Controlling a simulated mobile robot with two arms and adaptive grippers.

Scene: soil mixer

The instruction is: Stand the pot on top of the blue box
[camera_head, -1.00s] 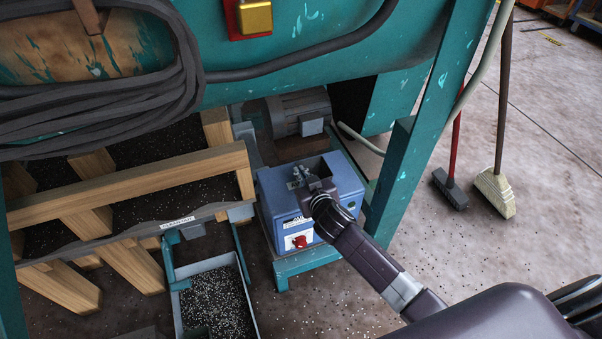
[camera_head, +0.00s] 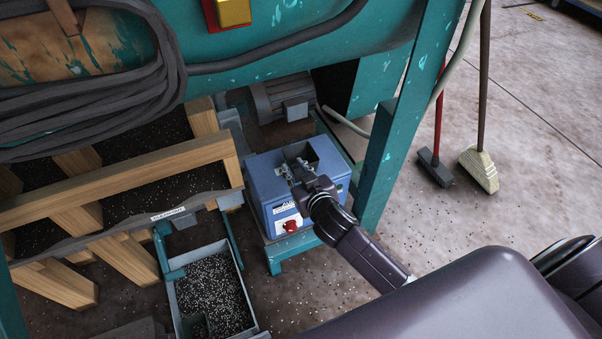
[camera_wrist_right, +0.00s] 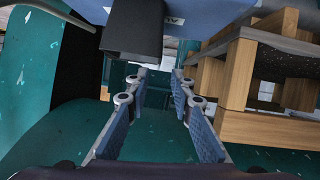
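The blue box (camera_head: 268,186) sits on a teal stand under the machine, its label and red knob facing front. A dark, square-sided pot (camera_head: 301,152) appears to stand on its top, partly behind my gripper. In the right wrist view, which looks upside down, the dark pot (camera_wrist_right: 133,28) overlaps the blue box (camera_wrist_right: 205,12). My right gripper (camera_head: 298,172) is at the box's top front, beside the pot; its fingers (camera_wrist_right: 159,76) are apart with nothing between them. Contact between pot and fingers is hard to tell. My left gripper is not in view.
A tray (camera_head: 170,290) of dark speckled soil lies left of the box, with a small dark square item in it. A teal leg (camera_head: 404,120) stands close right of the box. The wooden frame (camera_head: 120,182) is at left. Two brooms (camera_head: 480,168) stand farther right.

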